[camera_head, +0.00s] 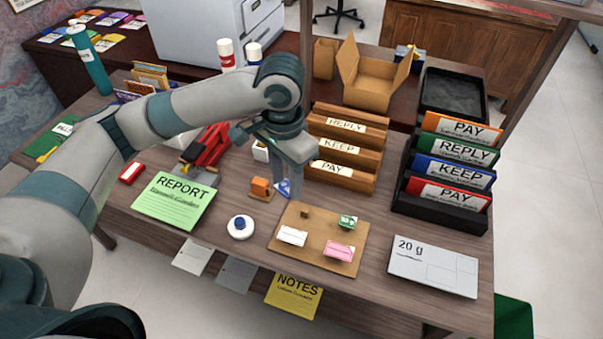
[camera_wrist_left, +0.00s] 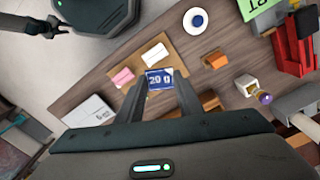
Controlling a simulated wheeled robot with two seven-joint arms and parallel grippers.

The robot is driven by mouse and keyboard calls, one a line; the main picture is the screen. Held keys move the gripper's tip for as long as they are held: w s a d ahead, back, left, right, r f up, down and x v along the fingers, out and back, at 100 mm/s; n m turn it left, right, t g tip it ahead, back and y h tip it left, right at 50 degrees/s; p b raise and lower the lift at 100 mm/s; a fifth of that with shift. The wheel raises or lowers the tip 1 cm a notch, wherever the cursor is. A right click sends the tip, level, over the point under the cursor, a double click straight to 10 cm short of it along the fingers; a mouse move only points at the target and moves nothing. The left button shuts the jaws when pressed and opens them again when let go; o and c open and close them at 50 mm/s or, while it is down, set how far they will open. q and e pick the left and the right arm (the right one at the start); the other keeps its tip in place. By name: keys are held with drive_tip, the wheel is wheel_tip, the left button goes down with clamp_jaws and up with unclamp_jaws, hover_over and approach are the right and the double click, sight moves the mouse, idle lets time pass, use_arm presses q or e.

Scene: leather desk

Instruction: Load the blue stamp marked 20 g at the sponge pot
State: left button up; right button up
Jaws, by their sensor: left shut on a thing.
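My left gripper (camera_head: 287,192) is shut on the blue stamp (camera_head: 284,187) and holds it above the desk, just behind the stamp board. In the left wrist view, the blue stamp (camera_wrist_left: 159,79) sits between the fingertips with its white 20 g mark facing the camera. The sponge pot (camera_head: 240,227) is a round white dish with a blue middle, left of the board; it also shows in the left wrist view (camera_wrist_left: 196,20). The gripper is apart from it, behind and to its right. A dark claw-like end, seemingly my right gripper (camera_wrist_left: 53,29), shows small at the wrist view's upper left.
The tan board (camera_head: 318,260) carries white, pink and green stamps. A white 20 g envelope (camera_head: 433,266) lies to the right. An orange block (camera_head: 260,187) stands close left of the gripper. Wooden sorting racks (camera_head: 343,147) stand behind it. A green REPORT sheet (camera_head: 172,202) lies left.

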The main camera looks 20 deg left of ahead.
use_arm(q)
drive_tip(key=s+n, duration=0.1)
drive_tip(key=n, duration=0.1)
drive_tip(key=s+a+n, duration=0.2)
drive_tip(key=n, duration=0.1)
drive_tip(key=shift+s+a+r+n, duration=0.15)
drive_tip(key=shift+s+r+n, duration=0.15)
drive_tip(key=shift+r, duration=0.1)
drive_tip(key=shift+a, duration=0.15)
